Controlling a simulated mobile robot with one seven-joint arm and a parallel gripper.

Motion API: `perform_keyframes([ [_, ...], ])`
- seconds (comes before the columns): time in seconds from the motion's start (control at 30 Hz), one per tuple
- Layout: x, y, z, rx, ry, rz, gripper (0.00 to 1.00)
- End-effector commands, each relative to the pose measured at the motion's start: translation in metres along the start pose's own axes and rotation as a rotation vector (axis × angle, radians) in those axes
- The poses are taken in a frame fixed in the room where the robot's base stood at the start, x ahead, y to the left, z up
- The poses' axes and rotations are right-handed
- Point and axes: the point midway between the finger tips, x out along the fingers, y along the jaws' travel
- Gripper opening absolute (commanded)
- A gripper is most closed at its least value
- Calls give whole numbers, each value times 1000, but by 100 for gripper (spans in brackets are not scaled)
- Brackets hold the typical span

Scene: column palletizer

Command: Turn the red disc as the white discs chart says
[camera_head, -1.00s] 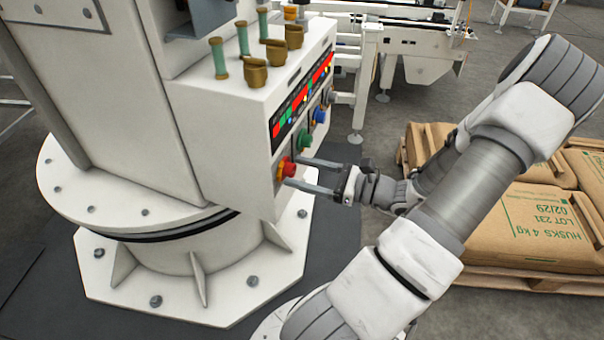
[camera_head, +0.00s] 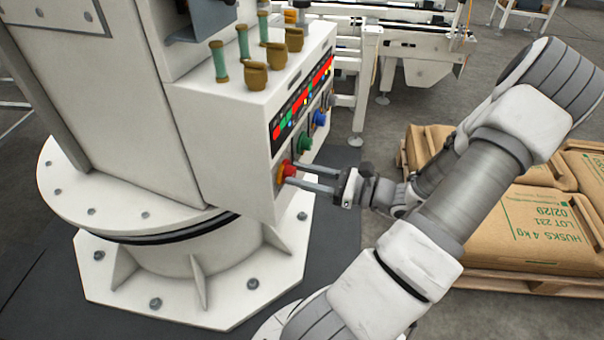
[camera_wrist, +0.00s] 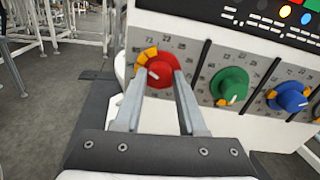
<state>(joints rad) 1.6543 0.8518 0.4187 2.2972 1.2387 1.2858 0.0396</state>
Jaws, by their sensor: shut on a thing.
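The red disc (camera_wrist: 159,71) is a round knob on the white control box (camera_head: 222,140), at the lower left of its row. It also shows in the head view (camera_head: 283,169). A pale mark sits on its left part, and an orange arc lies on the dial behind its upper left. My gripper (camera_wrist: 160,78) has one finger on each side of the red disc and is shut on it; the head view shows its fingers (camera_head: 300,178) reaching the knob from the right. The chart (camera_wrist: 270,15) above the knobs shows coloured discs and white bars, cut off at the top; I cannot read it.
A green knob (camera_wrist: 229,85) is close to the right of my gripper, with a blue knob (camera_wrist: 288,97) beyond. Brass cups (camera_head: 254,74) and green posts stand on the box. Sacks (camera_head: 540,225) on a pallet lie to the right.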

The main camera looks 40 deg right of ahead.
Motion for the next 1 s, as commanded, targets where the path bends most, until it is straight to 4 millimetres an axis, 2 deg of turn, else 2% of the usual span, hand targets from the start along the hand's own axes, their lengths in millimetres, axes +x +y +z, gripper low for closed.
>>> perform_keyframes([
  [0.6, 0, 1, 0, -373, 15, 3, 0],
  [1.0, -1, 1, 0, -491, 19, 1, 0],
])
